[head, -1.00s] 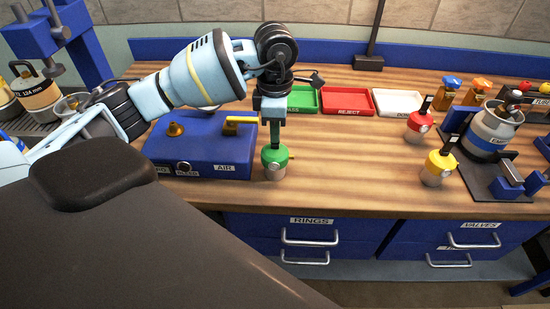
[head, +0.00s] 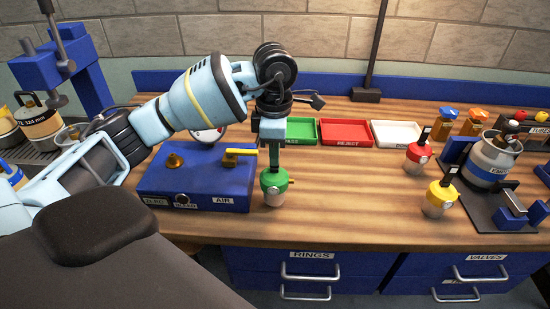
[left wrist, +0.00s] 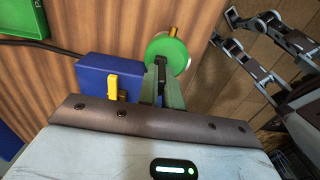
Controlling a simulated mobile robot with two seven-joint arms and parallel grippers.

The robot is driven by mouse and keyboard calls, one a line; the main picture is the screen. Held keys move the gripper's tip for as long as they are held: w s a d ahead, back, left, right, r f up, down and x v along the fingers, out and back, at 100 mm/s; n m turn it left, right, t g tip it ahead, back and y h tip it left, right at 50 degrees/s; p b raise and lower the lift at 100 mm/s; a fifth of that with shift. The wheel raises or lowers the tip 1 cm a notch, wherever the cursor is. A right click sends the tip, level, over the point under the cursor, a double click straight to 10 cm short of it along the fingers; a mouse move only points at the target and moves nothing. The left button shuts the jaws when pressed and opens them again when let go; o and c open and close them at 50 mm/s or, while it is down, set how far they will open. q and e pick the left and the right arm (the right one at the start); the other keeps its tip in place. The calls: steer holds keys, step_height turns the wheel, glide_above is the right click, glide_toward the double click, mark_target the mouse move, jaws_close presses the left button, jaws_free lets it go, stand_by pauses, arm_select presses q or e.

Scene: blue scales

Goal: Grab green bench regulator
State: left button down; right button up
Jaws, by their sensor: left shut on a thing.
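The green bench regulator (head: 274,181) has a green top over a pale lower body. It stands upright on the wooden bench near its front edge, just right of the blue box. My left gripper (head: 272,160) points down from above and is shut on the regulator's upper part. In the left wrist view the green regulator (left wrist: 167,52) shows as a green disc at the fingertips of my left gripper (left wrist: 162,70). Whether its base is clear of the bench is hard to tell.
A blue box (head: 200,190) with brass and yellow fittings sits close left of the regulator. Red (head: 418,157) and yellow (head: 440,197) regulators stand to the right. Green, red (head: 346,133) and white trays lie behind. The bench middle (head: 350,190) is clear.

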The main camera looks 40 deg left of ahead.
arm_select(q)
steer(key=shift+r, duration=0.35)
steer(key=s+d+r, duration=0.1)
steer(key=s+d, duration=0.9)
steer(key=d, duration=0.2)
steer(key=shift+s+d+r, duration=0.15)
steer(key=shift+r, duration=0.1)
